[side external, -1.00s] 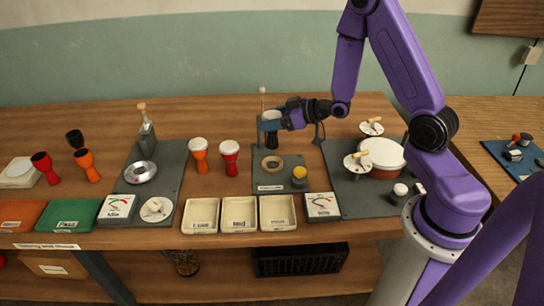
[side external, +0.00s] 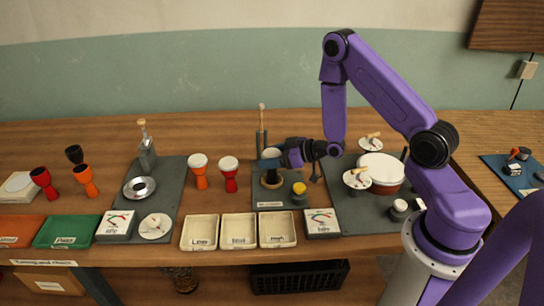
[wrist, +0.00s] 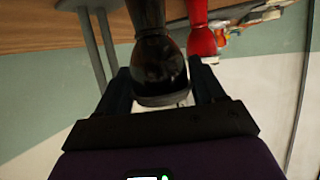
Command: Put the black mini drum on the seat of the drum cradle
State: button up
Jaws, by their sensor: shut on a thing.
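The black mini drum (side external: 271,165) is in my gripper (side external: 272,155), upright, with its pale head up. My gripper is shut on it from the right. In the wrist view the dark glossy drum (wrist: 160,68) sits between the two fingers. The drum cradle (side external: 262,201) is a dark base plate with a ring-shaped tan seat (side external: 272,184). The drum's foot is at the seat, over its opening; I cannot tell whether it touches. The gripper hides part of the drum.
An upright rod (side external: 262,120) stands close behind the drum. A yellow knob (side external: 299,188) is on the cradle's plate at front right. Red (side external: 229,170) and orange (side external: 199,170) drums stand to the left. Trays (side external: 239,230) line the front. A large white-topped drum (side external: 381,168) stands right.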

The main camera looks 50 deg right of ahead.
jog(key=shift+f, duration=0.1)
jog(key=o, duration=1.1)
jog(key=v, duration=0.7)
jog(key=shift+s+r, duration=0.25)
jog(key=shift+r, duration=0.05)
jog(key=shift+w, duration=0.1)
